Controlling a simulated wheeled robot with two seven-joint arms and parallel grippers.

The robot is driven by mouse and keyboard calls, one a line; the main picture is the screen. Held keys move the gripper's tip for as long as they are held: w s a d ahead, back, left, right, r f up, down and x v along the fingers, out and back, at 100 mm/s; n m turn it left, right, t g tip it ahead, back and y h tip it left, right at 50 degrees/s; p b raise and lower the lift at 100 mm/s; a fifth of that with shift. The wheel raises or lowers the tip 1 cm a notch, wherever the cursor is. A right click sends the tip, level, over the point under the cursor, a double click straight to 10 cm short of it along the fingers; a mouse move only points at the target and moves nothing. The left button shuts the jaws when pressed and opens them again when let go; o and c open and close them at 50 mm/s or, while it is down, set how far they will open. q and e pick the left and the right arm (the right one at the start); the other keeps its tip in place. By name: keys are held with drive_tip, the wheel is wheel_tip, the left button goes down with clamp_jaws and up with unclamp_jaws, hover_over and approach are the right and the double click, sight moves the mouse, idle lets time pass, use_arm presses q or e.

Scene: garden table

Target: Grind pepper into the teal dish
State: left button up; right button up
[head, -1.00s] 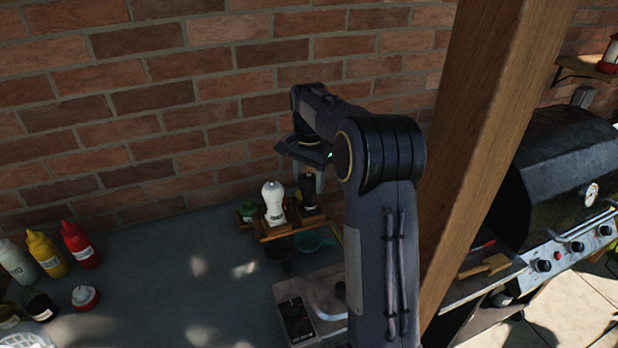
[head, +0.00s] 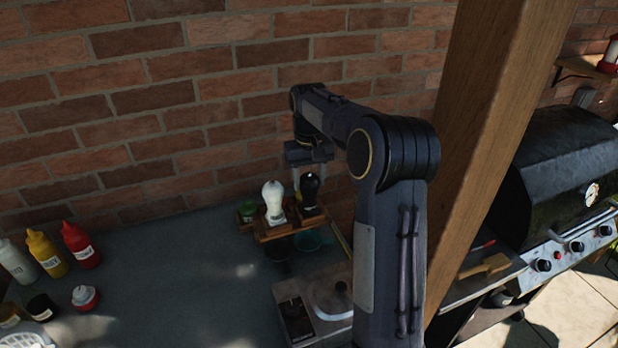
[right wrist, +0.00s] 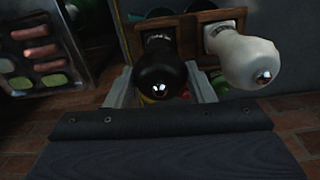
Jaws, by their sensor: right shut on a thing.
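The black mill (head: 311,190) stands upright in a wooden rack beside the white mill (head: 273,201). My right gripper (head: 311,178) is shut on the black mill near its top, partly hidden by my forearm. In the right wrist view, the black mill (right wrist: 160,75) sits between the two fingers, and the white mill (right wrist: 240,57) is close on the right. The teal dish (head: 308,241) is on the counter below and in front of the rack, partly in shadow. My left gripper is not in view.
The wooden rack (head: 268,232) also holds a green item (head: 247,211). A dark bowl (head: 278,249) sits left of the teal dish. Sauce bottles (head: 80,244) are at the left. A wooden post (head: 490,140) rises on the right. The middle counter is clear.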

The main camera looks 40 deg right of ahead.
sight(309, 176)
drive_tip(key=shift+n, duration=1.8)
idle(1.0)
drive_tip(key=o, duration=1)
drive_tip(key=shift+c, duration=0.2)
wheel_tip(309, 176, up, 8)
drive_tip(key=shift+f+b, duration=0.1)
drive_tip(key=shift+b, duration=0.2)
